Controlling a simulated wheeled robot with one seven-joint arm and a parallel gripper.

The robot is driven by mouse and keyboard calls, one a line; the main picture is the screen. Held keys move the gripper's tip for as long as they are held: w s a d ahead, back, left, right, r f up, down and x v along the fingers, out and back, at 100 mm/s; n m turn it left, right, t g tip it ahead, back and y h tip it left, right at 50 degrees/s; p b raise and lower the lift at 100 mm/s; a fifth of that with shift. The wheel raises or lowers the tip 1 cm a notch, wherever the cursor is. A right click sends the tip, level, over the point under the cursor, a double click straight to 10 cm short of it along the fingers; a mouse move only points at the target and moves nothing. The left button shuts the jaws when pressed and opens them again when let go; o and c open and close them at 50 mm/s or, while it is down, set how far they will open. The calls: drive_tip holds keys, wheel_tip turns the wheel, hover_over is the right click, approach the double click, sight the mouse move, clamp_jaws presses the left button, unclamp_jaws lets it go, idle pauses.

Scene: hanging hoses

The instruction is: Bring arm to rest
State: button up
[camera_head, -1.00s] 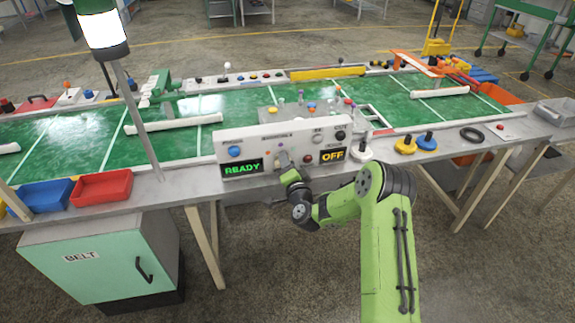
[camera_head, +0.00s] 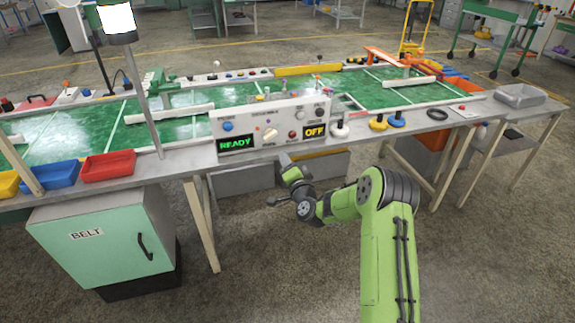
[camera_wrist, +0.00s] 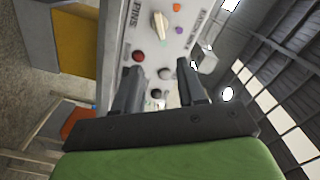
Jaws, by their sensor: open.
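My green arm reaches in from the lower right in the head view. My gripper (camera_head: 284,160) is just in front of and below the white control panel (camera_head: 249,134), apart from it as far as I can tell. In the wrist view the two dark fingers of my gripper (camera_wrist: 160,80) stand apart with nothing between them, and the panel face (camera_wrist: 165,45) with its knobs lies beyond. The panel shows a green READY display (camera_head: 237,143) and a yellow OFF display (camera_head: 314,130), with a cream knob (camera_head: 270,134) between.
The green belt table (camera_head: 190,124) runs across behind the panel. Red bin (camera_head: 108,166) and blue bin (camera_head: 50,174) sit at its left front edge. A mint BELT cabinet (camera_head: 95,240) stands below left. Yellow and blue knobs line the edge at right.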

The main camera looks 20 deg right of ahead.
drive_tip(key=shift+r, duration=0.1)
drive_tip(key=s+a+r+n+g+y, duration=0.4)
drive_tip(key=s+a+r+n+g, duration=0.2)
drive_tip(key=s+a+r+n, duration=0.45)
drive_tip(key=s+d+r+n+g+h, duration=0.1)
drive_tip(key=s+d+g+h, duration=0.15)
drive_tip(key=s, duration=1.55)
drive_tip(key=s+d+r+g+h, duration=0.15)
drive_tip(key=s+d+g, duration=0.25)
drive_tip(key=s, duration=1.3)
wheel_tip(320, 180, up, 16)
drive_tip(key=s+p, duration=0.1)
drive_tip(key=p, duration=1.5)
drive_tip(key=shift+a+h+p, duration=0.2)
drive_tip(key=shift+h+p, duration=0.1)
drive_tip(key=shift+p, duration=0.05)
